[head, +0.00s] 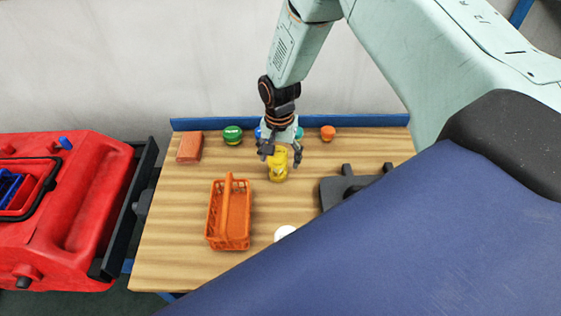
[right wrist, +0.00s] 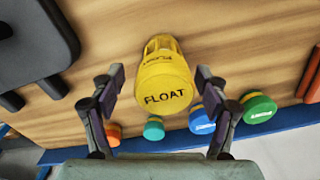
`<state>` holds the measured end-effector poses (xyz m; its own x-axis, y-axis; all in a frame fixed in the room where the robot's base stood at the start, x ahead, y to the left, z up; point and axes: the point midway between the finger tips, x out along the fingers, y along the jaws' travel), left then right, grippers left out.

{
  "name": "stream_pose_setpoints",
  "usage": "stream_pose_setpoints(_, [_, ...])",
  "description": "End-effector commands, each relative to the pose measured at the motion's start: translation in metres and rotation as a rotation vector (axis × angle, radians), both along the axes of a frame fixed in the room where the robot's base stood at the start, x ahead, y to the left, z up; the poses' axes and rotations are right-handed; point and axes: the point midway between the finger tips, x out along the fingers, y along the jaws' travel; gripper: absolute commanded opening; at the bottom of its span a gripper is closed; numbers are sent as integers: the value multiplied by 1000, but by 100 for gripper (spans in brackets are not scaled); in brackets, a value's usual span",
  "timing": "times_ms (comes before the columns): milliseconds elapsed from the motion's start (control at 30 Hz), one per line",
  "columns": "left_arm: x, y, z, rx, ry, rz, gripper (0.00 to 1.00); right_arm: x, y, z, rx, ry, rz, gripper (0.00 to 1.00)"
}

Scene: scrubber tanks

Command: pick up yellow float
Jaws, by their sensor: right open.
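The yellow float (head: 278,168) stands upright on the wooden table in the head view, towards the back middle. In the right wrist view the yellow float (right wrist: 164,80) shows its top with the word FLOAT. My right gripper (head: 280,158) is right above and around it from behind, with its fingers open. In the right wrist view the fingers of my right gripper (right wrist: 160,84) are on either side of the float, with gaps on both sides. They do not appear to touch it. My left gripper is not in view.
An orange basket (head: 213,226) stands in front, left of the float. A dark grey object (head: 335,191) lies to the right. A raised blue edge (head: 370,120) runs behind.

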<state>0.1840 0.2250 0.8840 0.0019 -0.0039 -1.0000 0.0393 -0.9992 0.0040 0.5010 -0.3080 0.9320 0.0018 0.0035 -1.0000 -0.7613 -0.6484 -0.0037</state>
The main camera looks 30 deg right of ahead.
Motion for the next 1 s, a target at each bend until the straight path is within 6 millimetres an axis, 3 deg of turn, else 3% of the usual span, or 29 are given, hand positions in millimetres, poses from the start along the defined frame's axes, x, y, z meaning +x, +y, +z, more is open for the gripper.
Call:
stream_pose_setpoints(167, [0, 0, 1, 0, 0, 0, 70, 0, 2, -19, -1, 2, 1, 75])
stream_pose_setpoints(433, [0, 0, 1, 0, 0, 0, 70, 1, 0, -21, -1, -1, 1, 75])
stream_pose_setpoints(1000, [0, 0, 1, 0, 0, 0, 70, 1, -4, -21, 0, 0, 1, 27])
